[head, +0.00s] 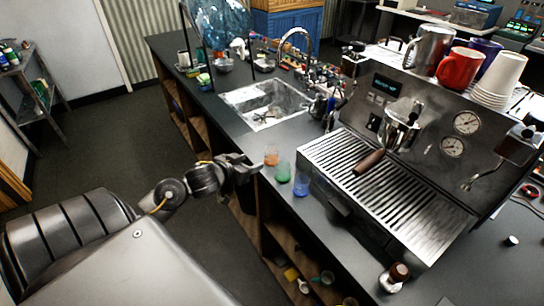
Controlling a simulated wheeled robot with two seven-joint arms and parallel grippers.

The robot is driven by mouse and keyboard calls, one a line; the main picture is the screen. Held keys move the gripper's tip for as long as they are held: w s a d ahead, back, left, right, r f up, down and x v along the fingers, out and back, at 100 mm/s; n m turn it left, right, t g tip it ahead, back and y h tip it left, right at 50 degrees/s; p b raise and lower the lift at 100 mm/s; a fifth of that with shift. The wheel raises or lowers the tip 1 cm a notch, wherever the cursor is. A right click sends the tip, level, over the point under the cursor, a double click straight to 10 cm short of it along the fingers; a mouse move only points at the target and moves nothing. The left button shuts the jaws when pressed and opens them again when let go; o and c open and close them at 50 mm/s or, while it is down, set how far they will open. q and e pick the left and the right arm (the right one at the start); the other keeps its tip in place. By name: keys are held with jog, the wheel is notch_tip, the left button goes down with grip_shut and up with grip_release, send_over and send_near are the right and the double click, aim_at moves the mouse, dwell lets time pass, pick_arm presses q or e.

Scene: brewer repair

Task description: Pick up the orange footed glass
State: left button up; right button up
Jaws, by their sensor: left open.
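The orange footed glass (271,156) stands on the dark counter, just left of the espresso machine. A green glass (282,172) and a blue glass (301,186) stand beside it in a slanting row toward the front. My left gripper (255,164) is open at the counter's left edge, its fingers pointing right, close to the orange glass. From this angle I cannot tell whether a finger touches the glass. My right gripper does not show.
The espresso machine (375,190) with its drip grate fills the right side, with mugs and stacked cups on top. A steel sink (265,103) with a faucet lies behind the glasses. Open shelves are under the counter edge. The floor at left is clear.

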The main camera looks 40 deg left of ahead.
aim_at(268, 154)
pick_arm(q)
jog(key=x, duration=0.3)
jog(key=r+x, duration=0.1)
jog(key=x, duration=0.1)
jog(key=shift+w+d, duration=0.15)
jog(key=shift+w, duration=0.2)
jog(key=shift+d+p+x, duration=0.2)
jog(key=shift+p+x, duration=0.45)
jog(key=shift+x, duration=1.95)
jog(key=shift+s+f, duration=0.1)
jog(key=shift+c, duration=0.4)
jog(key=c, duration=0.7)
